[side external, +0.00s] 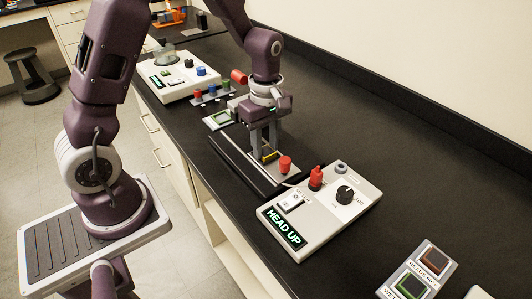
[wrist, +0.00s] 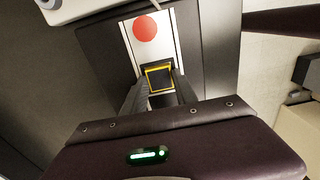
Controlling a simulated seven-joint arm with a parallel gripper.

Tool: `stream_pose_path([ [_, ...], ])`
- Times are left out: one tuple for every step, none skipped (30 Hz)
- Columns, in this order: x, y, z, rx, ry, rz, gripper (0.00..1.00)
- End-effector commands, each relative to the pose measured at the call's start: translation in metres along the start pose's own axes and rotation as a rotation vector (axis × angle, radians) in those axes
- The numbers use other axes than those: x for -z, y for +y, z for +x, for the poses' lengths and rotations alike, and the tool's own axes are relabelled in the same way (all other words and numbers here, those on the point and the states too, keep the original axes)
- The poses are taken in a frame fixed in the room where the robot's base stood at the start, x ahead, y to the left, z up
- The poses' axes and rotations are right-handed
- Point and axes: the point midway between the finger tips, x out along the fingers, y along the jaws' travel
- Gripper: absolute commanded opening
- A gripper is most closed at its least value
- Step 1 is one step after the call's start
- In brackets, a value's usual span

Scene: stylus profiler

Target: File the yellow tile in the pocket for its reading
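The yellow tile (wrist: 160,77), a yellow-edged square with a dark centre, lies at the profiler's pale stage strip (wrist: 165,45). It also shows as a small yellow patch in the side view (side external: 269,156). My gripper (side external: 265,150) points down over the stage, its two fingers apart, one on each side of the tile. In the wrist view the fingertips (wrist: 160,90) reach the tile's near corners; whether they touch it is unclear. The control box (side external: 320,213) displays "HEAD UP". Labelled pockets with a reddish square (side external: 434,261) and a green square (side external: 411,286) stand at lower right.
A red round knob (side external: 285,163) stands close to the tile on the stage. The control box carries a red cap (side external: 316,178) and a black dial (side external: 345,194). A green-windowed holder (side external: 220,118) and another white instrument (side external: 185,75) lie behind.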

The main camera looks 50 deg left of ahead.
Motion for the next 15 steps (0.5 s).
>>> stream_pose_path([
  [0.0,0.0,0.0,0.0,0.0,0.0,0.1],
  [0.0,0.0,0.0,0.0,0.0,0.0,0.04],
  [0.0,0.0,0.0,0.0,0.0,0.0,0.0],
  [0.0,0.0,0.0,0.0,0.0,0.0,0.0],
  [0.0,0.0,0.0,0.0,0.0,0.0,0.0],
  [0.0,0.0,0.0,0.0,0.0,0.0,0.0],
  [0.0,0.0,0.0,0.0,0.0,0.0,0.0],
  [0.0,0.0,0.0,0.0,0.0,0.0,0.0],
  [0.0,0.0,-0.001,-0.001,0.0,0.0,0.0],
  [0.0,0.0,-0.002,-0.002,0.0,0.0,0.0],
  [0.0,0.001,-0.005,-0.003,0.0,0.001,0.0],
  [0.0,0.001,-0.009,-0.003,0.0,0.001,0.0],
  [0.0,0.001,-0.012,-0.003,0.0,0.001,0.0],
  [0.0,0.001,-0.015,-0.004,0.0,0.001,0.0],
  [0.0,0.001,-0.02,-0.004,0.0,0.001,0.0],
])
